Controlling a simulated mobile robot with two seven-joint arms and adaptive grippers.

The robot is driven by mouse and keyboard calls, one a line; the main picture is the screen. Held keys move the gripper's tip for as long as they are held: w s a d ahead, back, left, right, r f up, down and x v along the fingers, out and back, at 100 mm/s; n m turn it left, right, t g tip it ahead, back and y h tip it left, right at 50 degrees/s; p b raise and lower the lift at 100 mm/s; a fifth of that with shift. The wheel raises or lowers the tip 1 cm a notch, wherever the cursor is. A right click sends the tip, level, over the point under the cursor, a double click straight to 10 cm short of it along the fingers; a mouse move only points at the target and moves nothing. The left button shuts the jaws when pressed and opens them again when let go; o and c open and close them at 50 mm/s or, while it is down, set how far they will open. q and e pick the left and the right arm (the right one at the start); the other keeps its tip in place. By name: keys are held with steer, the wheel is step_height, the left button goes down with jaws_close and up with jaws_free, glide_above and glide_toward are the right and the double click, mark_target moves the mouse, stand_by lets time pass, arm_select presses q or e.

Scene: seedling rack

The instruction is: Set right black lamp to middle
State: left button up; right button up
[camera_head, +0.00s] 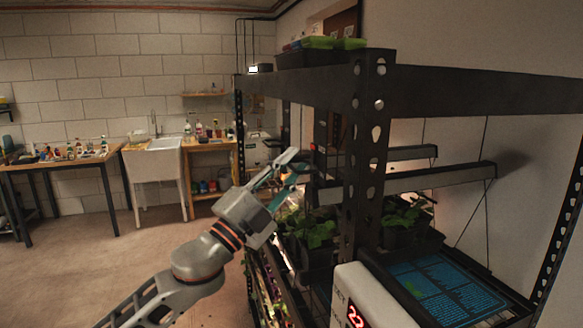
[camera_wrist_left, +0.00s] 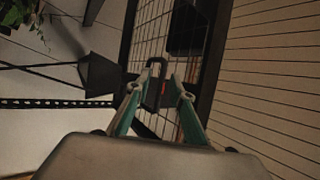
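Two dark lamp bars hang on thin cords inside the black rack: a nearer, longer one (camera_head: 440,178) and a farther one (camera_head: 412,153). I cannot tell which is the right one. My left gripper (camera_head: 291,166) is at the rack's left side, near a small red-tipped black part (camera_head: 312,148). Contact is not clear. A dark tapered piece (camera_wrist_left: 101,73), perhaps a lamp end, hangs to the left. My right gripper is out of view.
The rack's perforated post (camera_head: 366,150) and top beam (camera_head: 470,87) stand close to my arm. A white box with red digits (camera_head: 365,300) is in front. Open floor lies left.

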arm_select(q)
steer(key=v, duration=1.2)
steer(key=s+a+f+n+y, duration=0.1)
steer(key=a+f+n+y, duration=0.3)
steer(key=f, duration=0.7)
steer(key=a+f+n+y, duration=0.1)
steer(key=f+n+y, duration=0.3)
steer(key=f, duration=0.6)
steer(key=s+a+f+n+y, duration=0.1)
steer(key=a+f+n+y, duration=0.2)
steer(key=f+n, duration=0.55)
steer(key=s+a+f+n+g+y, duration=0.1)
steer(key=s+a+f+g+y, duration=0.1)
steer(key=s+f, duration=0.8)
steer(key=s+a+f+n+g+y, duration=0.1)
steer(key=s+a+f+g, duration=0.3)
steer(key=s+f, duration=0.7)
step_height(320, 180, down, 7)
steer(key=shift+s+a+f+n+y, duration=0.1)
steer(key=shift+s+a+n+y, duration=0.25)
steer(key=shift+n, duration=0.4)
steer(key=shift+w, duration=0.15)
